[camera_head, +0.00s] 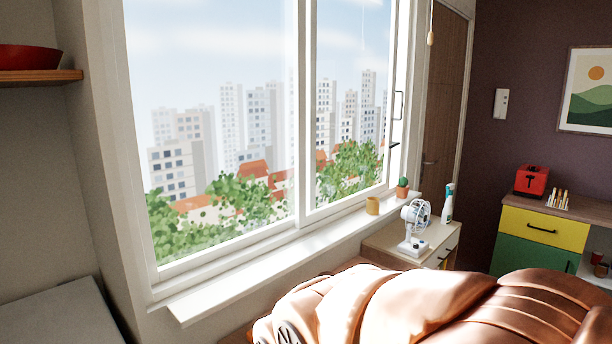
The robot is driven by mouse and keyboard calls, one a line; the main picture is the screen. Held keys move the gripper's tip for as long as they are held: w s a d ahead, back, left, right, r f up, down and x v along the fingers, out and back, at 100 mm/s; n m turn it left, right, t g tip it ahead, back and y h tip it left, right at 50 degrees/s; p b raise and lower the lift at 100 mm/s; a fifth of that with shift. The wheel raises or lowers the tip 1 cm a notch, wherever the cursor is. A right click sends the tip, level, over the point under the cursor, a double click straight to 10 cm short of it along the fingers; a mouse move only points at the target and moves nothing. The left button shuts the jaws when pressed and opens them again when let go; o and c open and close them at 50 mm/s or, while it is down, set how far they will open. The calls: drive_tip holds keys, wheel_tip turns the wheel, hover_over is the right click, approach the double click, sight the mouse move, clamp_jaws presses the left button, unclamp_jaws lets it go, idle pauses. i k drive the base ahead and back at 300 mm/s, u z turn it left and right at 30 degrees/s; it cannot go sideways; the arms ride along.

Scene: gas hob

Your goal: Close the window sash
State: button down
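The white-framed window (302,120) fills the middle and left of the head view, with a wide left pane and a narrower right pane. Two white uprights stand close together between the panes. A slim dark handle (398,105) shows at the right side of the window, with a small dark piece (394,144) below it. I cannot tell for certain which part is the moving sash or how wide any gap is.
A yellow pot (373,205) and a small cactus (402,188) stand on the white sill (250,265). A fan (415,225) and spray bottle (448,204) stand on a bedside cabinet. Copper-coloured bedding (430,305) fills the bottom right. A shelf (40,77) juts in at left.

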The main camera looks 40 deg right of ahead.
sight(302, 219)
drive_tip(key=z, duration=3)
drive_tip(key=k, duration=1.5)
drive_tip(key=u, duration=2)
drive_tip(key=i, duration=1.7)
drive_tip(key=z, duration=0.05)
